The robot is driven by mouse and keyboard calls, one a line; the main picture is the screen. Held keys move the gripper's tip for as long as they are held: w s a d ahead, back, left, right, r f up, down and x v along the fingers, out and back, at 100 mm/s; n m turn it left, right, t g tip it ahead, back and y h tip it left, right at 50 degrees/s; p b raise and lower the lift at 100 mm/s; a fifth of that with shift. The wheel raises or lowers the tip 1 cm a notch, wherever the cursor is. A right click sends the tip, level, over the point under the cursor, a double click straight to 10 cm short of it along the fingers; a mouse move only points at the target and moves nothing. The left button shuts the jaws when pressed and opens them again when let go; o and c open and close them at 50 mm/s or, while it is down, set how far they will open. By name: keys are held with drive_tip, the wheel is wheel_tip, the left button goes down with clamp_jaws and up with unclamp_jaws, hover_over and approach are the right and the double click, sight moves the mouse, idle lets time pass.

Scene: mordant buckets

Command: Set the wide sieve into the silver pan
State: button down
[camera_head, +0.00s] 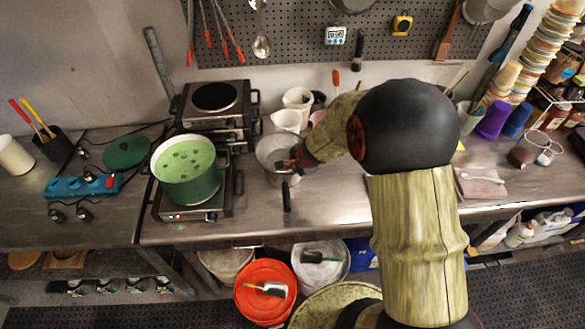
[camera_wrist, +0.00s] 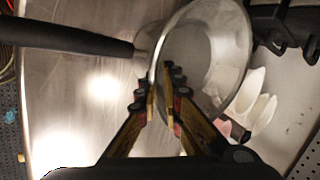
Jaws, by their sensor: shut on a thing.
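The silver pan (camera_head: 265,147) stands on the steel counter, right of the burner, with its black handle (camera_head: 287,197) toward the front edge. In the wrist view the handle (camera_wrist: 70,36) runs to the left from a round, shiny metal rim. My gripper (camera_head: 285,164) is at the pan's near right side. In the wrist view my gripper (camera_wrist: 162,88) has its two fingers close together, one on each side of a metal rim. This rim seems to be that of the wide sieve (camera_wrist: 190,58), a grey round inside the pan's outline. Sieve and pan are hard to tell apart; I cannot tell whether they touch.
A green pot (camera_head: 187,172) with green contents sits on a burner to the left. White jugs (camera_head: 287,120) stand close behind the pan. The counter right of my arm holds a folded cloth (camera_head: 482,183) and cups. An orange bucket (camera_head: 265,291) is on the floor below.

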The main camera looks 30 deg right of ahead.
drive_tip(key=shift+f+b, duration=0.3)
idle(0.4)
drive_tip(key=c, duration=1.9)
unclamp_jaws()
drive_tip(key=v, duration=1.2)
